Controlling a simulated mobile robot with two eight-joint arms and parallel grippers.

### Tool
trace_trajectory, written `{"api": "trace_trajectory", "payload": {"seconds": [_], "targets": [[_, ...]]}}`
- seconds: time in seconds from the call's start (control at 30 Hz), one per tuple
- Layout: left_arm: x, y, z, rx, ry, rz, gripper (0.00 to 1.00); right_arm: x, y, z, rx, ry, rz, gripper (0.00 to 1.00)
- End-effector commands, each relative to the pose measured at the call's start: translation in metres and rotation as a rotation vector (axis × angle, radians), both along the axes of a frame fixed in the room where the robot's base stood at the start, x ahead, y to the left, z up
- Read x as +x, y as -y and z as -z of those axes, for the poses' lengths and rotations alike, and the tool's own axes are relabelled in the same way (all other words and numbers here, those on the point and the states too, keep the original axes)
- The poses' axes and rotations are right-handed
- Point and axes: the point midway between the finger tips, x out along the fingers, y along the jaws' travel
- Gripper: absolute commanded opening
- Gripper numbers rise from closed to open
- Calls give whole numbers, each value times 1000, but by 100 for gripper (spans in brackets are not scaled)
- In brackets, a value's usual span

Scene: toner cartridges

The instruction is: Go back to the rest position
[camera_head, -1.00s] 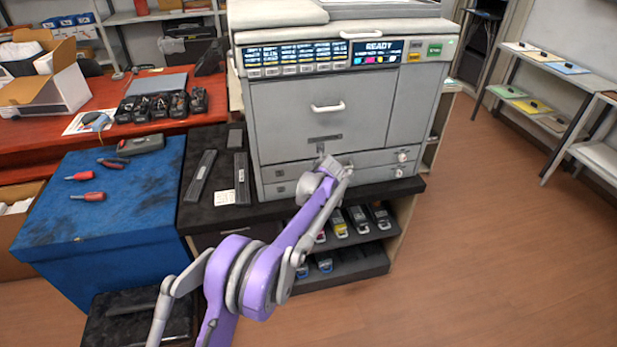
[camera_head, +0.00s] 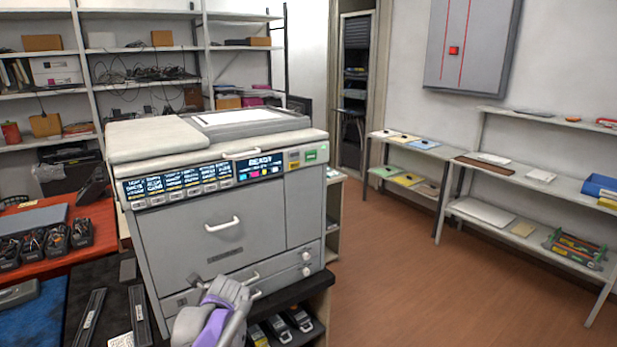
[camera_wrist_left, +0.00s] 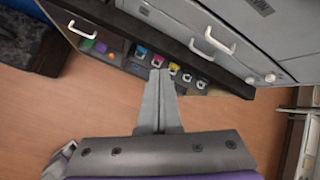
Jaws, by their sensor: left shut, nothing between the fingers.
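My left gripper (camera_wrist_left: 160,78) shows in the left wrist view with its two grey fingers together and nothing between them. The fingertips point toward the shelf under the printer counter and overlap the row of toner cartridges (camera_wrist_left: 174,68) in the picture; I cannot tell the distance. In the head view, part of my purple and grey left arm shows at the bottom, in front of the printer (camera_head: 225,225). The fingers cannot be made out there. My right gripper is in neither view.
The dark counter edge (camera_wrist_left: 140,30) and a white drawer handle (camera_wrist_left: 82,28) lie beyond the fingers. A red table (camera_head: 100,215) stands at the left. Low shelves (camera_head: 530,190) line the right wall. The brown floor (camera_head: 430,270) between is clear.

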Motion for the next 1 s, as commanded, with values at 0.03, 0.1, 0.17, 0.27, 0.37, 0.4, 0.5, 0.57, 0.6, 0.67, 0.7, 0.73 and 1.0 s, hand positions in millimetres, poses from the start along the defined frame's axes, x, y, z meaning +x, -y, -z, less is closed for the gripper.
{"api": "trace_trajectory", "payload": {"seconds": [0.03,0.1,0.17,0.27,0.37,0.4,0.5,0.57,0.6,0.67,0.7,0.73,1.0], "targets": [[-27,3,-11,-90,32,-97,0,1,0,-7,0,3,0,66],[-61,9,-18,-229,78,-248,0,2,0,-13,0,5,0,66],[-91,13,-22,-344,114,-380,0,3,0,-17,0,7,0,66],[-142,22,-24,-532,164,-606,0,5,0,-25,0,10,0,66],[-191,32,-20,-715,206,-837,0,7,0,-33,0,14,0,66],[-211,36,-17,-785,220,-932,0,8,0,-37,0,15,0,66],[-256,46,-7,-945,245,-1162,0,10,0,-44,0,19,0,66],[-278,52,1,-1025,256,-1284,0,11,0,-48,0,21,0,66],[-291,55,6,-1071,261,-1358,0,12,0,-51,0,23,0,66],[-306,59,13,-1126,267,-1452,0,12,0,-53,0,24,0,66],[-314,61,17,-1155,268,-1503,0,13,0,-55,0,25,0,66],[-319,63,19,-1173,270,-1534,0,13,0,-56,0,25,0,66],[-331,66,26,-1217,272,-1618,0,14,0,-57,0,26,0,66]]}}
